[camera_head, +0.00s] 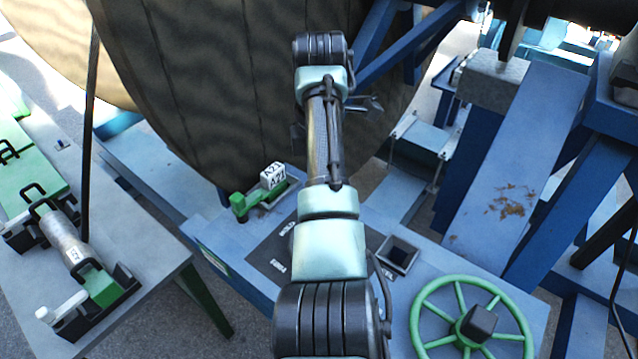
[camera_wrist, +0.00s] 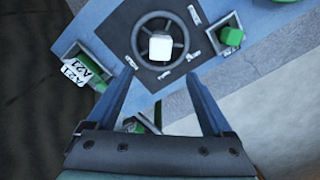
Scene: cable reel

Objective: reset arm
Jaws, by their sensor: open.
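My arm reaches up the middle of the head view, over the blue console (camera_head: 210,235). In the wrist view my gripper (camera_wrist: 158,73) is open, with its two blue fingers apart and nothing held between them. Beyond the fingertips is a dark panel (camera_wrist: 122,37) with a small wheel and a white block (camera_wrist: 160,46) at its centre. In the head view my arm covers much of that panel (camera_head: 272,262), and I cannot make out the gripper clearly.
The large wooden reel (camera_head: 200,90) stands behind my arm. A green handwheel (camera_head: 425,318) is at lower right. A white A21 tag (camera_head: 272,176) sits on a green part left of my arm. A grey table (camera_head: 150,295) with green fixtures and a cylinder (camera_head: 62,238) is at left.

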